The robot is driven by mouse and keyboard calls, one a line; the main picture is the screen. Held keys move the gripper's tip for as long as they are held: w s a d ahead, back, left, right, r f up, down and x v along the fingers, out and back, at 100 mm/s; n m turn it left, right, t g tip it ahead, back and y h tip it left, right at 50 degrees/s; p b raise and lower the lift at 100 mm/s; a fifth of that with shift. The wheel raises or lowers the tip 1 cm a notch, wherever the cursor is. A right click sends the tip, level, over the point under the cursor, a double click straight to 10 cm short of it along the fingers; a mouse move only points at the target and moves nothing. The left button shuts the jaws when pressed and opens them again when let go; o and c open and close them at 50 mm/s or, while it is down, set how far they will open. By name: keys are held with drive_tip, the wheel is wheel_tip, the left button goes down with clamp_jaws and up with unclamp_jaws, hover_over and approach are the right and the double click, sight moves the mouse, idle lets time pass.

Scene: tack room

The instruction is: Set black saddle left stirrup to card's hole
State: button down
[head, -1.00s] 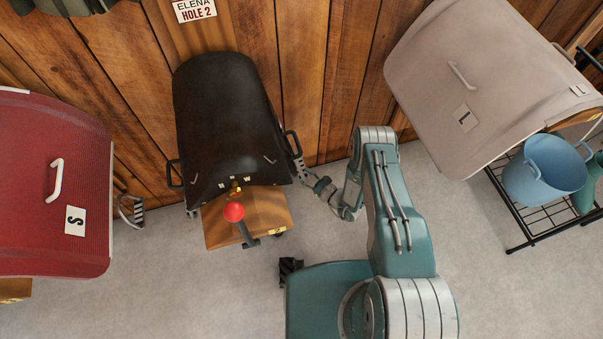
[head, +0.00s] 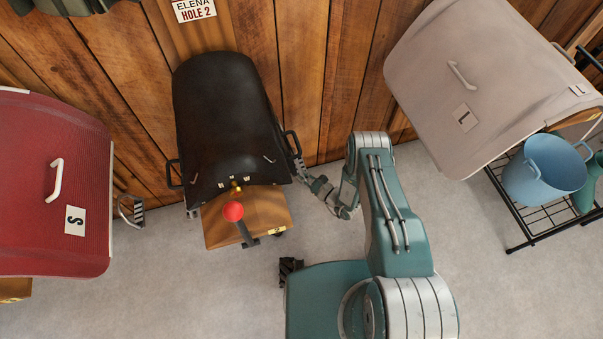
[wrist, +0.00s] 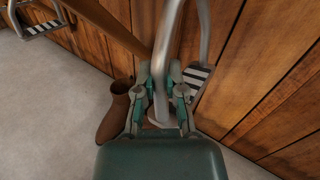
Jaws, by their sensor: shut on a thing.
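The black saddle (head: 222,120) sits on a wooden stand (head: 225,228) against the plank wall. A card (head: 194,10) on the wall above it reads "ELENA HOLE 2". A metal stirrup with a striped tread (head: 300,168) hangs at the saddle's right side in the head view. My gripper (head: 308,178) is beside it. In the wrist view my gripper (wrist: 160,82) is shut on a grey metal bar (wrist: 170,45), which looks like the stirrup's near side. The striped tread (wrist: 197,74) shows just right of the fingers. The strap and its holes cannot be made out.
A red saddle (head: 45,190) stands at left, a pale grey one (head: 480,75) at right. A red knob (head: 233,211) stands before the black saddle. A blue bucket (head: 540,170) sits on a wire rack. A brown boot (wrist: 117,115) is left of my gripper.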

wheel_tip(320, 180, down, 7)
drive_tip(key=d, duration=0.1)
drive_tip(key=shift+w+d+f, duration=0.15)
drive_tip(key=shift+w+d, duration=0.05)
drive_tip(key=c, duration=0.7)
unclamp_jaws()
drive_tip(key=v, duration=1.2)
